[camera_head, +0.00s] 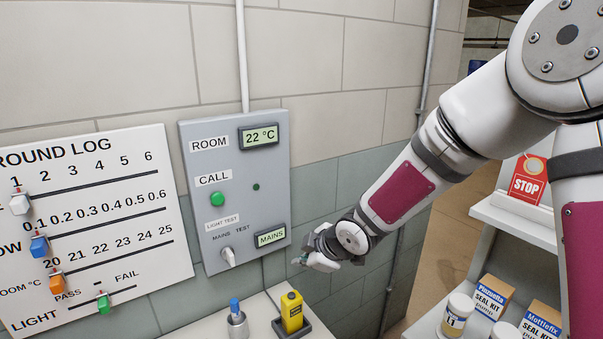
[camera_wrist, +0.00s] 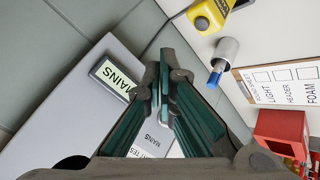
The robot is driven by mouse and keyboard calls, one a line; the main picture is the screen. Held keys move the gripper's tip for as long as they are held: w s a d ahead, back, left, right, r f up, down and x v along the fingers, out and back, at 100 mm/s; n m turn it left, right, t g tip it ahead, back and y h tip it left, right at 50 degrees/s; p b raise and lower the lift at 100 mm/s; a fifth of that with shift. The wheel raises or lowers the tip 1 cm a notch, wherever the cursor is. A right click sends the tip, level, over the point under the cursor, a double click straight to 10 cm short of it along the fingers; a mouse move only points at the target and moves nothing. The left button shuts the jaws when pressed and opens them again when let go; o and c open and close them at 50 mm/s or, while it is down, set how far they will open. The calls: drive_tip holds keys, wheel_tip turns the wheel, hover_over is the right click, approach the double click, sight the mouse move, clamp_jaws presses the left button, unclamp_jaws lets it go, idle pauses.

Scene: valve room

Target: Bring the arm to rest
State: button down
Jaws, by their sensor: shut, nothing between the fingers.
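My arm reaches in from the right in the head view, and my gripper (camera_head: 298,260) is at its end, just right of the lower part of the grey control panel (camera_head: 235,185). In the wrist view my gripper (camera_wrist: 165,75) has its teal-padded fingers drawn together at the tips, with nothing between them. The fingers cover part of the panel face. The panel's MAINS display (camera_wrist: 115,80) shows beside them. Whether the gripper touches the panel cannot be told.
Below the panel, a shelf holds a yellow device (camera_head: 291,311) and a blue-tipped marker in a holder (camera_head: 236,320). A round log board (camera_head: 90,215) hangs at left.

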drive_tip(key=s+d+r+m+h, duration=0.6)
drive_tip(key=s+d+r+m, duration=0.2)
drive_tip(key=s+d+r, duration=0.5)
drive_tip(key=s+d+r+m, duration=0.2)
drive_tip(key=s+m, duration=0.1)
drive_tip(key=s, duration=0.3)
drive_tip(key=s+d+r+m, duration=0.1)
drive_tip(key=s+m, duration=0.2)
drive_tip(key=s, duration=0.2)
drive_tip(key=s+d+r+m+g+y, duration=0.1)
drive_tip(key=s+d+r+m, duration=0.1)
drive_tip(key=s, duration=0.4)
drive_tip(key=shift+s+d+r+m, duration=0.35)
drive_tip(key=shift+m, duration=0.05)
